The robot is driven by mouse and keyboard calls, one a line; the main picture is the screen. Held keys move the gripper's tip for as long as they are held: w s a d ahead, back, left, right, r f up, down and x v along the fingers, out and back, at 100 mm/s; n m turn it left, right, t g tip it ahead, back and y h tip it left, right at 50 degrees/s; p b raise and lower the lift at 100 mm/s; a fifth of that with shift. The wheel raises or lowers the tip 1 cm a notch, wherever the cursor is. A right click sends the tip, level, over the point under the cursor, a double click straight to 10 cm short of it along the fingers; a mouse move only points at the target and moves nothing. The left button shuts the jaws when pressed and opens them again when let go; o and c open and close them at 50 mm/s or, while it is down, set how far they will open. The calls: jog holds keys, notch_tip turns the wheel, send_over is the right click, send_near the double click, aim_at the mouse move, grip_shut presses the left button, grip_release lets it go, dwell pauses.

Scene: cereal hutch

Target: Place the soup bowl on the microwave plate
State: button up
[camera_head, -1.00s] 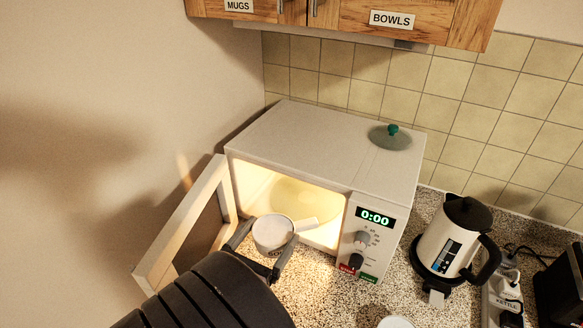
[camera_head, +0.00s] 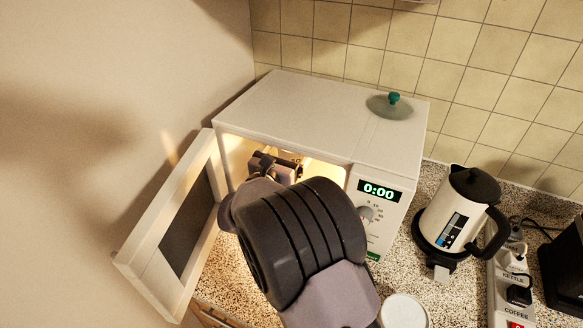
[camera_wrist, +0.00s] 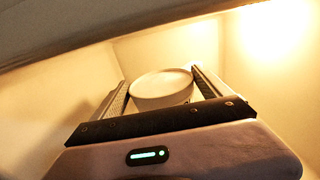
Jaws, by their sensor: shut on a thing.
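The soup bowl (camera_wrist: 161,88) is a pale round bowl between the two fingers of my gripper (camera_wrist: 160,80) in the wrist view. The fingers are shut on it, one at each side. In the head view my gripper's base (camera_head: 275,166) reaches into the lit cavity of the white microwave (camera_head: 300,120), whose door (camera_head: 172,225) stands open to the left. The bowl is hidden behind my arm in the head view. The microwave plate is not visible now, so I cannot tell whether the bowl touches it.
A glass lid with a green knob (camera_head: 393,99) lies on top of the microwave. A kettle (camera_head: 458,210) stands to the right, by a power strip (camera_head: 507,285). A white round container (camera_head: 403,311) is at the front. The cavity walls are close around my gripper.

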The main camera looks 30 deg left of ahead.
notch_tip(320, 180, down, 2)
jog(key=shift+s+a+f, duration=0.1)
jog(key=shift+s, duration=0.05)
notch_tip(320, 180, down, 5)
jog(key=b, duration=0.2)
jog(key=shift+b, duration=0.4)
jog(key=shift+w+r, duration=0.2)
jog(key=shift+r, duration=0.15)
jog(key=shift+f, duration=0.25)
jog(key=o, duration=1.7)
jog(key=shift+r, duration=0.1)
jog(key=shift+r+p, duration=0.25)
jog(key=shift+p, duration=0.05)
jog(key=s+d+p, duration=0.1)
jog(key=s+p, duration=0.1)
jog(key=s, duration=1)
jog(key=shift+d, duration=0.2)
jog(key=shift+f, duration=0.1)
